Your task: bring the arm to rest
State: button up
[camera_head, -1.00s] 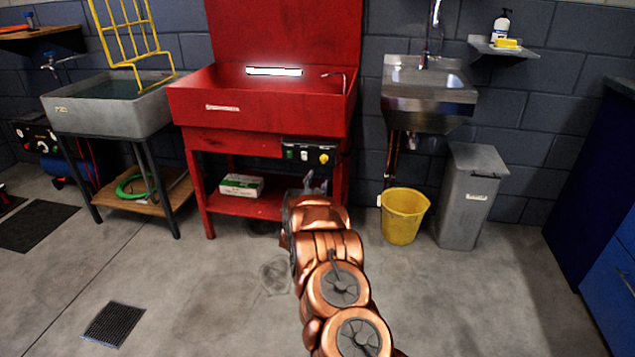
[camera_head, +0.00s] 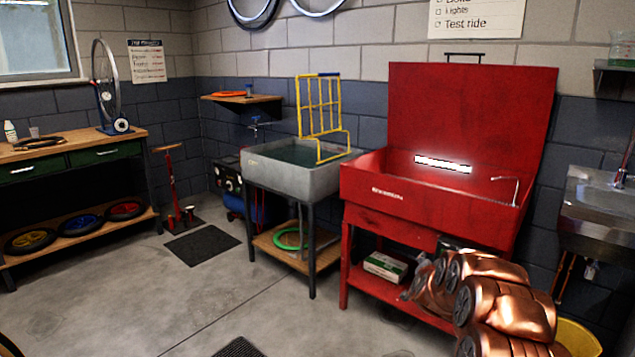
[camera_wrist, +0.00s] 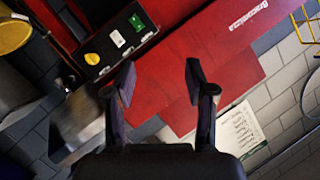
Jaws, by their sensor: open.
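My copper-coloured arm shows at the lower right of the head view, in front of the red parts washer (camera_head: 455,120). In the wrist view my gripper (camera_wrist: 160,82) is open, with its two dark fingers apart and nothing between them. The red washer's front (camera_wrist: 195,60) and its control box with green and yellow buttons (camera_wrist: 118,40) lie beyond the fingers. In the head view my gripper's fingertips cannot be made out.
A grey sink tub (camera_head: 290,180) with a yellow rack (camera_head: 322,110) stands left of the washer. A steel sink (camera_head: 597,205) and a yellow bucket (camera_head: 578,340) are at the right. A wooden bench (camera_head: 70,150) stands far left. The middle floor (camera_head: 190,290) is clear.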

jog(key=s+a+r+n+g+y+p, duration=0.3)
jog(key=s+a+r+p, duration=0.2)
jog(key=s+a+r, duration=0.4)
jog(key=s+a+r+n+g+y+p, duration=0.35)
jog(key=s+a+r, duration=0.45)
jog(key=s, duration=0.4)
jog(key=s+r+n+g+p, duration=0.2)
jog(key=s+r+g+p, duration=0.2)
jog(key=s, duration=1.7)
jog(key=s+r+n+g+h+p, duration=0.1)
jog(key=s+r+n+g+p, duration=0.2)
jog(key=s, duration=1.9)
notch_tip(320, 180, up, 4)
jog(key=g+p, duration=0.2)
jog(key=p, duration=0.2)
jog(key=shift+s+d+r, duration=0.15)
jog(key=shift+s, duration=0.15)
jog(key=shift+c, duration=0.2)
